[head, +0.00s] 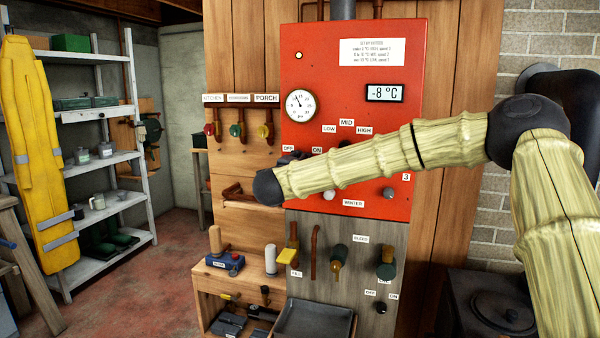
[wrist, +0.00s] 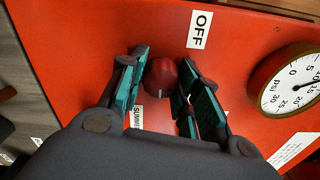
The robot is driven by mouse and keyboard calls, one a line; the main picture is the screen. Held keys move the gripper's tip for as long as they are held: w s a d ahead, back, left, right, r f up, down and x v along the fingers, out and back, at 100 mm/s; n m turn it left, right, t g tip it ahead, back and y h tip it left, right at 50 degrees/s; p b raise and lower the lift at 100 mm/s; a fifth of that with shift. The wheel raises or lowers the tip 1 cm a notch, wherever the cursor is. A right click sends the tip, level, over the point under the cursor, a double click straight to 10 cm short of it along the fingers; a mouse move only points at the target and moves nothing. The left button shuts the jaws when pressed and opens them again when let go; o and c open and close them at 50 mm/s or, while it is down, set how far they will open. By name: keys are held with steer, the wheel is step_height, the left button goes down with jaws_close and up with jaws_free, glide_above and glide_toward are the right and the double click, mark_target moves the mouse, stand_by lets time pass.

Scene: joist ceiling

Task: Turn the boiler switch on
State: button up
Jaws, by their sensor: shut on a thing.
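The boiler is a large red panel (head: 340,50) on the wooden wall. Its OFF label (head: 288,148) and ON label (head: 317,150) sit left of centre, below the pressure gauge (head: 300,105). In the wrist view, a round dark red knob (wrist: 161,72) with a pale mark at its lower edge stands beside an OFF label (wrist: 199,30). My gripper (wrist: 160,80) has its teal-padded fingers on either side of this knob and is shut on it. In the head view my arm hides much of this area.
A SUMMER label (wrist: 137,118) is partly behind my gripper. The display (head: 385,93) reads -8 °C. LOW, MID and HIGH labels are to the right. Small valves (head: 237,131) line the wood at left.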

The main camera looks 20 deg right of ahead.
steer(key=shift+f, duration=0.15)
stand_by(0.4)
steer(key=o, duration=1)
steer(key=shift+d, duration=0.1)
steer(key=shift+s, duration=0.15)
steer(key=v, duration=1.2)
